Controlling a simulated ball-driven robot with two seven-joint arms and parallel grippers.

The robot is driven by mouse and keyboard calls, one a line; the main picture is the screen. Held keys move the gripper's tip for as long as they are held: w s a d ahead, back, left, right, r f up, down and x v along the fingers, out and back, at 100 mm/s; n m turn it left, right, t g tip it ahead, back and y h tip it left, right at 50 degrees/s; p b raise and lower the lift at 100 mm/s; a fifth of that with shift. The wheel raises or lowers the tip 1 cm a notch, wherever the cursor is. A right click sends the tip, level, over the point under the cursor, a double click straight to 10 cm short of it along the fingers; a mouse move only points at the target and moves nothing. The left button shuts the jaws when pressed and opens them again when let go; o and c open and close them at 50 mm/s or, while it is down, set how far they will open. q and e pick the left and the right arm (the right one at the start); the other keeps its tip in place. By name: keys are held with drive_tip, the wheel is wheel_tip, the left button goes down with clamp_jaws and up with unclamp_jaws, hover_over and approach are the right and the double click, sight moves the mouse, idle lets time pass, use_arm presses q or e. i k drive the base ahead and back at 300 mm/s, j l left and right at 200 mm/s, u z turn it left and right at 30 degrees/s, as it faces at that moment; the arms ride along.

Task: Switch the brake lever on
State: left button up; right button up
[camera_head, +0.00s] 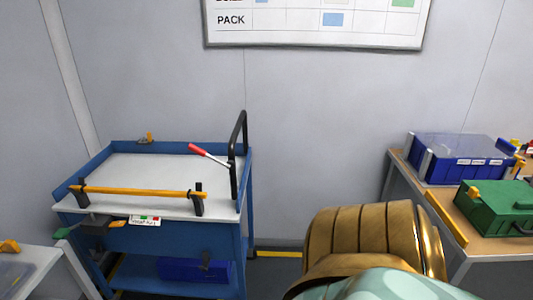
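A lever with a red grip (197,149) and a thin pale rod stands at the right side of a blue cart (190,240), beside its black push handle (235,150). The red end points up and to the left over the white top. A small label with green and red marks (145,219) is on the cart's front. Left of it is a dark grey part with a green end (63,232); I cannot tell if this is also a lever. Neither of my grippers shows.
An orange bar (140,191) spans the cart's front between black supports. A blue bin (195,270) sits on its lower shelf. At right, a bench (440,207) carries a blue bin (460,170) and green case (495,207). A pale table (35,270) stands at lower left.

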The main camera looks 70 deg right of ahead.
sight(231, 164)
drive_tip(key=z, duration=1.75)
